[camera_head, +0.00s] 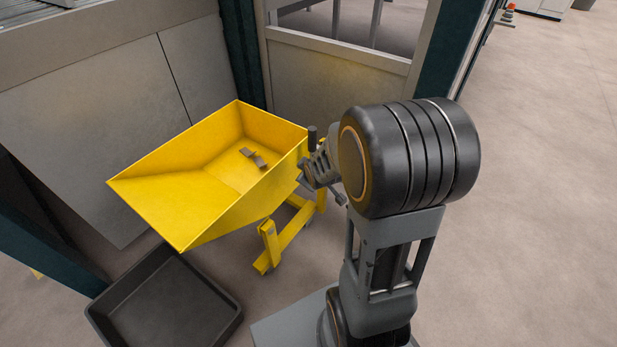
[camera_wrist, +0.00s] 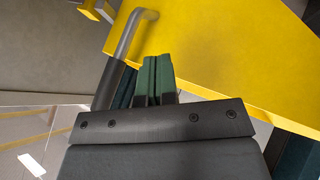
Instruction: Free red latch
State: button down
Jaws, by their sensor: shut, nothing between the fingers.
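No red latch can be made out in either view. The yellow tipping hopper (camera_head: 190,170) stands on a yellow wheeled frame (camera_head: 268,248), and its wall also fills the upper right of the wrist view (camera_wrist: 230,50). A bent grey metal handle (camera_wrist: 131,32) with a black grip (camera_wrist: 108,84) is at the hopper wall. My gripper (camera_wrist: 157,62) has its two green-padded fingers together and empty, beside the handle and just right of its grip. In the head view my arm is at the hopper's right end and hides much of that end; the fingertips cannot be made out there.
A few small dark pieces (camera_head: 254,157) lie inside the hopper. A black open tray (camera_head: 165,305) is on the floor below the hopper's front lip. Grey machine panels (camera_head: 75,120) and dark green posts (camera_head: 240,55) stand behind.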

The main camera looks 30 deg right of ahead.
jog(key=shift+s+a+r+m+g, duration=0.3)
jog(key=shift+s+a+m+g, duration=0.1)
jog(key=shift+s+a, duration=0.2)
jog(key=s+a+r+m+g+p, duration=0.1)
jog(key=s+a+r+p, duration=0.2)
jog(key=r+p, duration=0.7)
jog(key=s+a+r+m+g+y+p, duration=0.1)
jog(key=s+a+r+m+p, duration=0.1)
jog(key=s+r+p, duration=0.4)
jog(key=s+a+r+m+g+y+p, duration=0.1)
jog(key=s+a+r+p, duration=0.3)
jog(key=r+p, duration=1)
notch_tip(320, 180, up, 10)
jog(key=shift+s+f+m+g, duration=0.1)
jog(key=shift+s+m+g, duration=0.4)
jog(key=shift+m, duration=0.1)
jog(key=c, duration=1.8)
grip_release()
jog(key=shift+c, duration=0.2)
